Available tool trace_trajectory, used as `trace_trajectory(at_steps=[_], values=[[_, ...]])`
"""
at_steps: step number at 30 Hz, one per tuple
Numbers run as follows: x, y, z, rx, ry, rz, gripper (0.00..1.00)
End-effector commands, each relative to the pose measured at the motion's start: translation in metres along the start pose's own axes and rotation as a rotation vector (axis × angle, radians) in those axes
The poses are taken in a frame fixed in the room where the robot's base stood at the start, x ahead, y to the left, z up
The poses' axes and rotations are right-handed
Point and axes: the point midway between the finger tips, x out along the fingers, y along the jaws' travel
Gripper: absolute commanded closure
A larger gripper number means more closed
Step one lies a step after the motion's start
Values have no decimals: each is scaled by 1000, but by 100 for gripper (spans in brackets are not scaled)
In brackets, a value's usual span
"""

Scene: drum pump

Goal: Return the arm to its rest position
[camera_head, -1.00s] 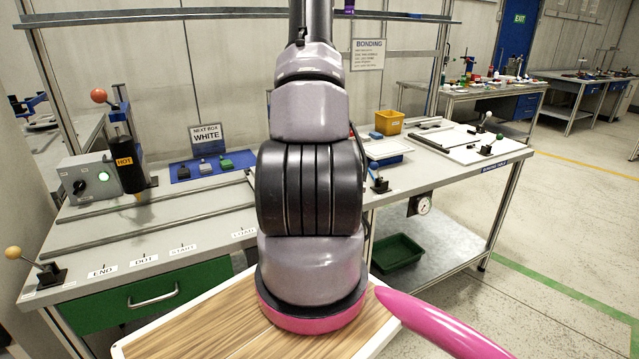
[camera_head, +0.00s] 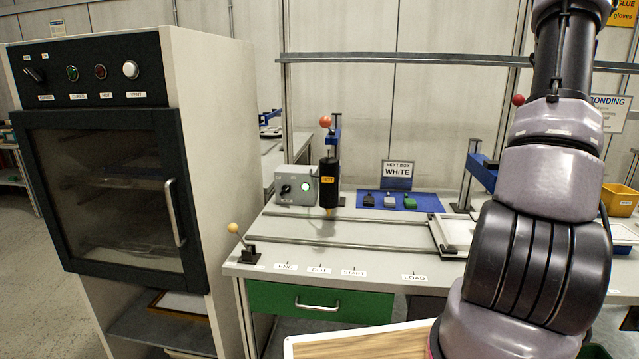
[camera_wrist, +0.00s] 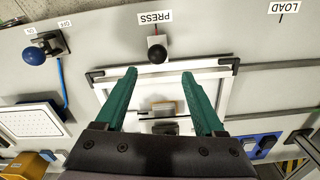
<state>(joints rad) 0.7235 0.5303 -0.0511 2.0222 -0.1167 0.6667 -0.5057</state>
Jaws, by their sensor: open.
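My arm (camera_head: 540,230) rises at the right of the head view, bent upward in front of the workbench. My gripper (camera_wrist: 158,92) shows in the wrist view as two green fingers, spread apart with nothing held between them. It hangs above a white-framed tray (camera_wrist: 222,98) on the bench, which holds a small tan piece and a dark piece. I cannot tell the height of the fingers above the tray. My gripper is not visible in the head view.
A tall cabinet (camera_head: 222,130) with a glass door stands at the left. The bench (camera_head: 300,225) carries a hot dispenser (camera_head: 329,183), a control box (camera_head: 296,185) and a blue mat (camera_head: 425,201). A black knob (camera_wrist: 157,54) and a blue-knobbed lever (camera_wrist: 34,57) are near my gripper.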

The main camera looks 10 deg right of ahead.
Motion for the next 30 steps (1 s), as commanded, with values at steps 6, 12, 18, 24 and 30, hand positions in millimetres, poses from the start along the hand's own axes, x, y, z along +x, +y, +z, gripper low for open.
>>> trace_trajectory(at_steps=[6,12,18,24,30], values=[[-93,-80,5,-20,119,-17,29],[-179,-162,45,-35,236,-74,29],[-244,-226,111,-57,339,-161,29],[-288,-269,191,-85,419,-275,29],[-306,-286,254,-107,461,-375,29]])
